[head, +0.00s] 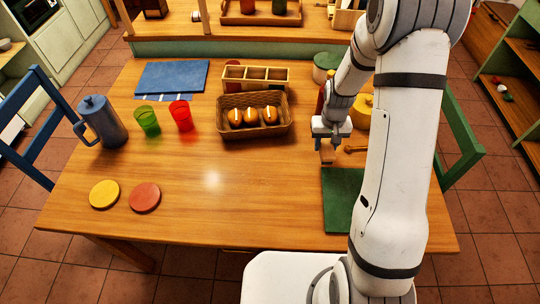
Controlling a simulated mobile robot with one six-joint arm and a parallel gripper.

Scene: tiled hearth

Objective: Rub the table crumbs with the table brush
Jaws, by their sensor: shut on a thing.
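My gripper (328,143) is over the right part of the wooden table (240,220), beside the bread basket and just beyond the green mat. It points down and is shut on a small light-brown wooden piece, which looks like the table brush (327,154). The bristles cannot be made out, and I cannot tell whether the brush touches the table. No table crumbs can be made out in this view; my arm hides part of the table's right side.
A green mat (338,215) lies in front of my gripper. A basket of rolls (228,128) stands to its left, a yellow pot (362,112) behind it. A blue jug (100,125), green cup (147,121), red cup (181,116) and two coasters (145,197) stand farther left. The front middle is clear.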

